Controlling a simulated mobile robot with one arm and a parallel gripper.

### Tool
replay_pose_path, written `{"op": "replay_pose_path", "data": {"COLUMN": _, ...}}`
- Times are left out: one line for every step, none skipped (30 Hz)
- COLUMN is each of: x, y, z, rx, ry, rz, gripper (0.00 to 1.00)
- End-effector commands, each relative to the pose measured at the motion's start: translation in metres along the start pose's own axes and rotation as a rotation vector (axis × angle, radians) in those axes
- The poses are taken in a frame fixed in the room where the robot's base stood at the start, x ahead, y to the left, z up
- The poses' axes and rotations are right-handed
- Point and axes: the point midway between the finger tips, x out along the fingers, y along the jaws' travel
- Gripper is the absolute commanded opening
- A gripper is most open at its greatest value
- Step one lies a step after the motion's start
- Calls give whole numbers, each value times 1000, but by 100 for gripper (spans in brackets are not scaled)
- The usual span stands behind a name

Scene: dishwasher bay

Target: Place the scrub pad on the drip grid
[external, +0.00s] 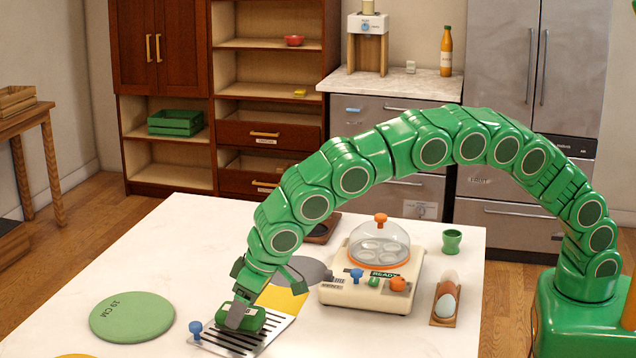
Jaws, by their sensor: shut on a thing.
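My gripper (238,318) points down at the front of the white table and is shut on the scrub pad (257,319), a small green block with a pale marking. The fingers cover part of the pad. The drip grid (272,335) is a flat metal plate with dark slots, directly below the pad and gripper.
A blue knob (195,328) stands at the grid's left end. A green round disc (131,317) lies left. A yellow piece (284,301) and a grey disc (303,270) lie behind. The domed cooker (345,296), egg holder (436,314) and green cup (452,243) are right.

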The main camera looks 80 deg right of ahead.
Motion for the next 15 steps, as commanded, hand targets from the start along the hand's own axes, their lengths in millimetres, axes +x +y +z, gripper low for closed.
{"op": "replay_pose_path", "data": {"x": 5, "y": 0, "z": 2, "rx": 0, "ry": -2, "rz": 1, "gripper": 22}}
{"op": "replay_pose_path", "data": {"x": 6, "y": 1, "z": 3, "rx": 0, "ry": -2, "rz": 1, "gripper": 22}}
{"op": "replay_pose_path", "data": {"x": 7, "y": 1, "z": 4, "rx": 0, "ry": -2, "rz": 1, "gripper": 22}}
{"op": "replay_pose_path", "data": {"x": 7, "y": 1, "z": 4, "rx": 0, "ry": -1, "rz": 1, "gripper": 22}}
{"op": "replay_pose_path", "data": {"x": 7, "y": 1, "z": 4, "rx": 0, "ry": -1, "rz": 0, "gripper": 22}}
{"op": "replay_pose_path", "data": {"x": 7, "y": 1, "z": 3, "rx": 0, "ry": -1, "rz": 0, "gripper": 22}}
{"op": "replay_pose_path", "data": {"x": 7, "y": 1, "z": 3, "rx": 0, "ry": -1, "rz": 0, "gripper": 22}}
{"op": "replay_pose_path", "data": {"x": 7, "y": 1, "z": 3, "rx": 0, "ry": -1, "rz": 0, "gripper": 22}}
{"op": "replay_pose_path", "data": {"x": 7, "y": 1, "z": 3, "rx": 0, "ry": -1, "rz": 0, "gripper": 22}}
{"op": "replay_pose_path", "data": {"x": 7, "y": 1, "z": 3, "rx": 0, "ry": -1, "rz": 0, "gripper": 22}}
{"op": "replay_pose_path", "data": {"x": 7, "y": 1, "z": 4, "rx": 0, "ry": -1, "rz": 1, "gripper": 22}}
{"op": "replay_pose_path", "data": {"x": 8, "y": 1, "z": 4, "rx": 0, "ry": -1, "rz": 1, "gripper": 21}}
{"op": "replay_pose_path", "data": {"x": 9, "y": 1, "z": 4, "rx": 0, "ry": -2, "rz": 1, "gripper": 21}}
{"op": "replay_pose_path", "data": {"x": 9, "y": 1, "z": 4, "rx": 0, "ry": -2, "rz": 1, "gripper": 69}}
{"op": "replay_pose_path", "data": {"x": 9, "y": 1, "z": 4, "rx": 0, "ry": -2, "rz": 1, "gripper": 75}}
